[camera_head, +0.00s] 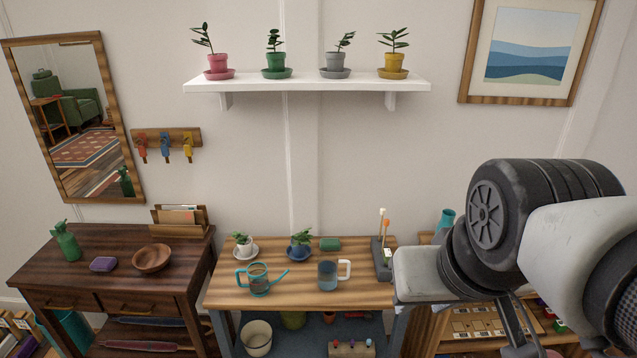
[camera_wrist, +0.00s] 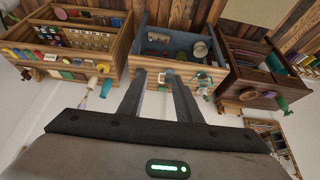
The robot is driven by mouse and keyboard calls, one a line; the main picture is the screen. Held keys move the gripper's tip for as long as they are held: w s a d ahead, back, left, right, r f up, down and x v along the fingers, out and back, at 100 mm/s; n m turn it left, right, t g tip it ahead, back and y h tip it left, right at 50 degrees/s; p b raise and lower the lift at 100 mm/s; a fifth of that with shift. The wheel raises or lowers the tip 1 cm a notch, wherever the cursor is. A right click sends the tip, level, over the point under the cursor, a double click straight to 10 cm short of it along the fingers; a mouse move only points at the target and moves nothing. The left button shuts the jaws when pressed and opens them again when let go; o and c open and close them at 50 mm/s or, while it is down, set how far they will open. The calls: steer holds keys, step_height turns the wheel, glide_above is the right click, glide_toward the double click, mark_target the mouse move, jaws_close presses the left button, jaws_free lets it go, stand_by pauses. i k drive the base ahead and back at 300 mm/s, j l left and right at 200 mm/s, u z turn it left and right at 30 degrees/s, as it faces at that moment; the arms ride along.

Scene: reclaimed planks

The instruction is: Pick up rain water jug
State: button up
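The rain water jug is most likely the clear jug with a white handle (camera_head: 328,274), standing upright on the middle wooden table (camera_head: 300,298) with bluish water in it. A teal watering can (camera_head: 257,281) stands to its left on the same table. That view is upside down, and I cannot pick out the jug there for certain. In the head view my arm fills the right side, apart from the jug.
Two potted plants (camera_head: 243,244) (camera_head: 301,244), a green block (camera_head: 330,244) and a dark tool holder (camera_head: 382,258) stand behind the jug. A dark desk (camera_head: 60,280) is at left. A white shelf (camera_head: 306,86) with several pots hangs above.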

mark_target(328, 263)
steer(key=i, duration=0.55)
steer(key=i+j, duration=0.15)
steer(key=i, duration=0.4)
